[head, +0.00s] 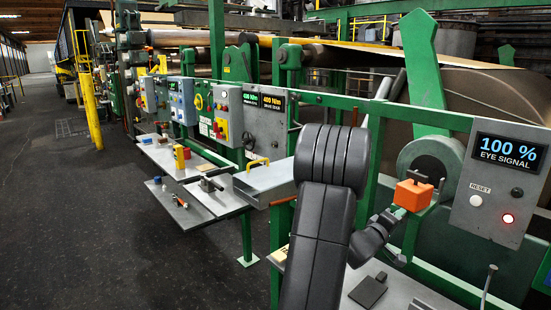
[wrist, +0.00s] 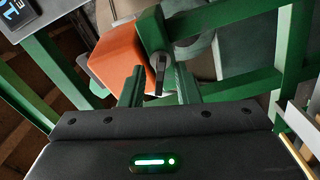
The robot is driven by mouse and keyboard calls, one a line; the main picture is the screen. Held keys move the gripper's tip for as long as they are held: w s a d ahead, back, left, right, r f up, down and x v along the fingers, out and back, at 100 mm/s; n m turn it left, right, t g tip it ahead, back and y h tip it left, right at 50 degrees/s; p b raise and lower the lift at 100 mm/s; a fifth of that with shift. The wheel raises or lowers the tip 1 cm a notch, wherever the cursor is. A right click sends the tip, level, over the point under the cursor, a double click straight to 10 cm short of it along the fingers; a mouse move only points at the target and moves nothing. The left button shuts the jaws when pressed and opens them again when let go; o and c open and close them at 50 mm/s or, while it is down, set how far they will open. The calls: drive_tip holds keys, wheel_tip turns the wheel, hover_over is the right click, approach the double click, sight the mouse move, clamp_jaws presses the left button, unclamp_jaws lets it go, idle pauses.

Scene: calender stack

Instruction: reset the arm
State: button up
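My gripper (wrist: 159,84) shows in the wrist view as two fingers standing apart above its dark body, with nothing clamped between them. An orange box-shaped housing (wrist: 116,62) lies just beyond the fingers, to the upper left.
A grey panel (head: 497,188) right of the housing reads "100 % EYE SIGNAL", with a white RESET button and a lit red lamp. Green frame rails (head: 440,117) surround the arm. A shelf (head: 375,290) with a dark block is below. Open floor (head: 60,220) lies left.

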drive_tip(key=shift+f+n+p, duration=0.1)
drive_tip(key=shift+n+p, duration=2.3)
drive_tip(key=shift+n, duration=1.5)
